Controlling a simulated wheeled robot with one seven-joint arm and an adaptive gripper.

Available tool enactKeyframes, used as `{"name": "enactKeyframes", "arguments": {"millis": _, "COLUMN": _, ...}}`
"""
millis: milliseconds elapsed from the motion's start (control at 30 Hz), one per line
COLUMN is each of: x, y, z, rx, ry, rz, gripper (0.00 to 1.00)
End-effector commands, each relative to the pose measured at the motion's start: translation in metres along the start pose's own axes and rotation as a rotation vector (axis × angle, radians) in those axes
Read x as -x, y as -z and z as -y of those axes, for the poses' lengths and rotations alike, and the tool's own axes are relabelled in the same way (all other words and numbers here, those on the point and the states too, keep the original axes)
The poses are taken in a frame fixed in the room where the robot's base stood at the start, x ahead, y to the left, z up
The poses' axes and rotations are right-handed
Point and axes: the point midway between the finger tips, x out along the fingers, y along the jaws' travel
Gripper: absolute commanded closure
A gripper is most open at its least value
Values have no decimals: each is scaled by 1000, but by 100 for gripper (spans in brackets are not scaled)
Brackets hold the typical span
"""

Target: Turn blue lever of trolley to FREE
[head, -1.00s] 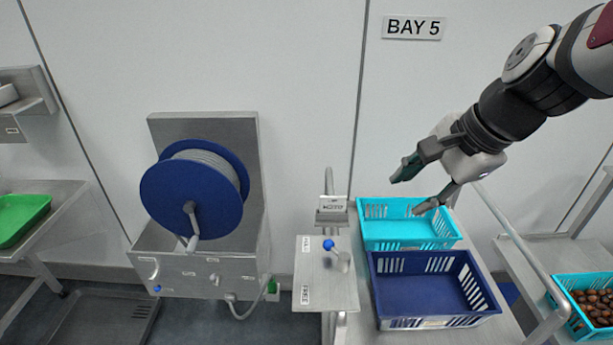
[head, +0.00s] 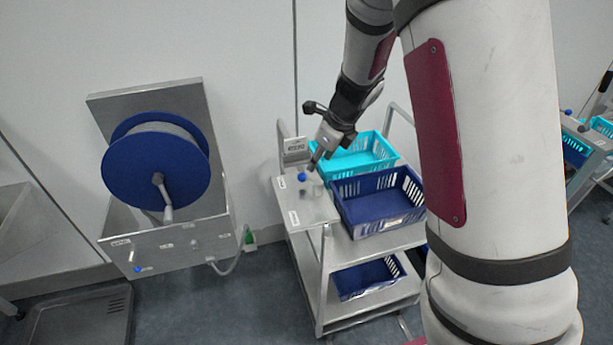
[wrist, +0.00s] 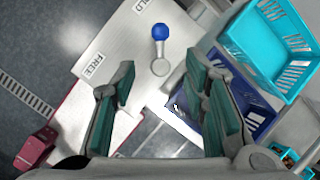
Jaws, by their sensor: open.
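The trolley's lever plate (head: 313,208) shows at the left end of the trolley. Its lever has a blue ball knob (head: 302,177), which also shows in the wrist view (wrist: 160,31) with its metal stem running to a round pivot (wrist: 160,67). The FREE label (wrist: 93,65) lies left of the pivot, the partly cut-off HOLD label (wrist: 140,5) beyond the knob. The lever points to the HOLD side. My gripper (head: 316,163) is above the plate, near the knob; in the wrist view its open fingers (wrist: 160,85) stand either side below the knob, with nothing between them.
A turquoise crate (head: 362,163) and a dark blue crate (head: 390,222) stand on the trolley top, right of the lever plate. Another blue crate (head: 350,287) is on the lower shelf.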

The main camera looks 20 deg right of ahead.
Motion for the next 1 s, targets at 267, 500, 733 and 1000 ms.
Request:
{"name": "enactKeyframes", "arguments": {"millis": 267, "x": -56, "y": 2, "z": 0, "rx": -1, "ry": -1, "rz": -3, "gripper": 59}}
{"name": "enactKeyframes", "arguments": {"millis": 500, "x": -88, "y": 1, "z": 0, "rx": 2, "ry": 0, "rz": -1, "gripper": 59}}
{"name": "enactKeyframes", "arguments": {"millis": 733, "x": -98, "y": 0, "z": 0, "rx": 2, "ry": 0, "rz": 0, "gripper": 59}}
{"name": "enactKeyframes", "arguments": {"millis": 1000, "x": -98, "y": 0, "z": 0, "rx": 3, "ry": 0, "rz": 0, "gripper": 68}}
